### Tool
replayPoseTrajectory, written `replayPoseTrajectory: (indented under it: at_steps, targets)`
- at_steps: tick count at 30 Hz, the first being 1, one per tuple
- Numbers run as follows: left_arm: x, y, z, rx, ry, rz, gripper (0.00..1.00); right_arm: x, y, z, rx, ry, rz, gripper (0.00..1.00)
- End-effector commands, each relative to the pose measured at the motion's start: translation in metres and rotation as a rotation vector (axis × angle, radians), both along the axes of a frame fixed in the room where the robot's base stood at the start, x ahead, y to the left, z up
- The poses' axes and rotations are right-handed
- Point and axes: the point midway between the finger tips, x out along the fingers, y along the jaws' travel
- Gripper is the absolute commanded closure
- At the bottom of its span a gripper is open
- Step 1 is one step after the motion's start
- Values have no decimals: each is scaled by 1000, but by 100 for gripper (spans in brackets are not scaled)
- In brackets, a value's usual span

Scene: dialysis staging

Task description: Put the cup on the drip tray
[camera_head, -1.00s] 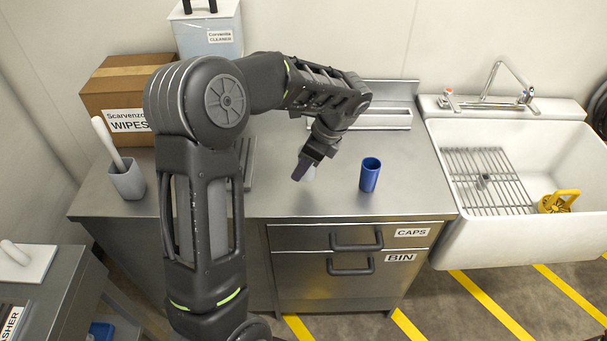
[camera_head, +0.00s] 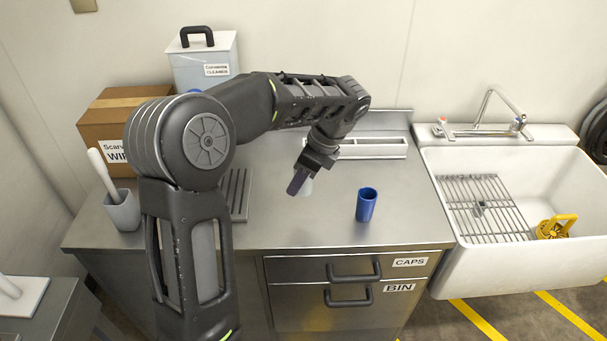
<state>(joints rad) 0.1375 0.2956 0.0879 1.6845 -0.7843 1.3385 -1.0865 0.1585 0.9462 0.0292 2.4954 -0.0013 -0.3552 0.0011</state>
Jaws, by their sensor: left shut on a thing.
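My left gripper (camera_head: 300,184) points down over the middle of the steel counter. It is shut on a small pale cup (camera_head: 307,187), mostly hidden behind the dark purple-grey finger. The cup appears to be held above the counter, though its base is hard to see. A ribbed grey drip tray (camera_head: 238,192) lies on the counter to the left of the gripper, partly hidden behind my left arm. A blue cup (camera_head: 366,205) stands upright on the counter to the right of the gripper, apart from it. My right gripper is not in view.
A grey holder (camera_head: 123,212) with a white-handled tool, a wipes box (camera_head: 122,105) and a cleaner container (camera_head: 206,65) stand at left. A pale trough (camera_head: 372,147) lies at the back. A white sink (camera_head: 480,272) with a wire rack is at right. The counter's front middle is clear.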

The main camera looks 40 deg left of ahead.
Motion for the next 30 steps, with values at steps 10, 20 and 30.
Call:
replayPoseTrajectory:
  at_steps: [10,20,30]
  targets:
    - [0,0,0,0,0,18,100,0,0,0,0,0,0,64]
    - [-3,-18,-17,2,2,305,100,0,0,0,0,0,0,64]
    - [1,-135,-72,4,2,470,100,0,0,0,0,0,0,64]
